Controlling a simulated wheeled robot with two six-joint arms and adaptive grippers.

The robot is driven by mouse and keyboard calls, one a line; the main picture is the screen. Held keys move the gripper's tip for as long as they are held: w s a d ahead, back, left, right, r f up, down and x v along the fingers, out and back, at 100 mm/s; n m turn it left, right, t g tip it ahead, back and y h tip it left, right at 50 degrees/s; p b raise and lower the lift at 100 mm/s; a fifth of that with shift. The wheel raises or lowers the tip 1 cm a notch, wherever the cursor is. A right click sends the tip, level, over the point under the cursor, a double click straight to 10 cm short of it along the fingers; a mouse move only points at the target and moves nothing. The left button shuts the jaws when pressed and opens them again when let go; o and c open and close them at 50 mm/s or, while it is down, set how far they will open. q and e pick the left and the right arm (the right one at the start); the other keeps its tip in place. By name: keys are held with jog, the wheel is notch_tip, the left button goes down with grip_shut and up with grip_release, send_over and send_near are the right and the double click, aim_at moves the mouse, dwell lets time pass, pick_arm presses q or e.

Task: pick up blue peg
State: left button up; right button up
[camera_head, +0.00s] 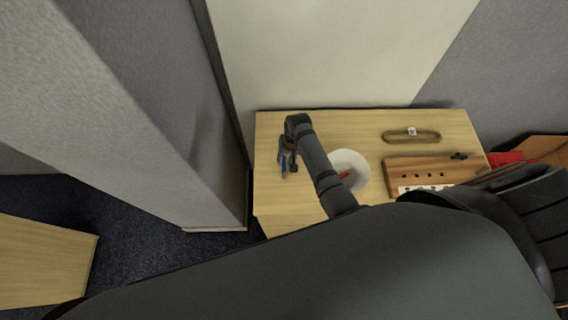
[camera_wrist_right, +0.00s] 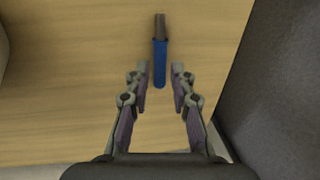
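The blue peg (camera_wrist_right: 160,62) lies on the wooden table in the right wrist view, with a dark grey end pointing away from my gripper. My right gripper (camera_wrist_right: 160,80) is open, and the peg's near part is between the two fingertips, apart from both. In the head view my right gripper (camera_head: 287,160) is over the left side of the table, and a bit of the blue peg (camera_head: 283,167) shows beside it. My left gripper is not in view.
The table (camera_head: 275,205) also holds a white plate (camera_head: 349,162) with something red on it, a wooden block with holes (camera_head: 420,168) and a brown loop (camera_head: 411,137). A wall stands close to the table's left edge.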

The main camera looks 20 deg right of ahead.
jog(key=shift+a+f, duration=0.15)
jog(key=shift+f, duration=0.8)
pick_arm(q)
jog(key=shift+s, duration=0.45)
pick_arm(e)
grip_shut()
jog(key=shift+r, duration=0.1)
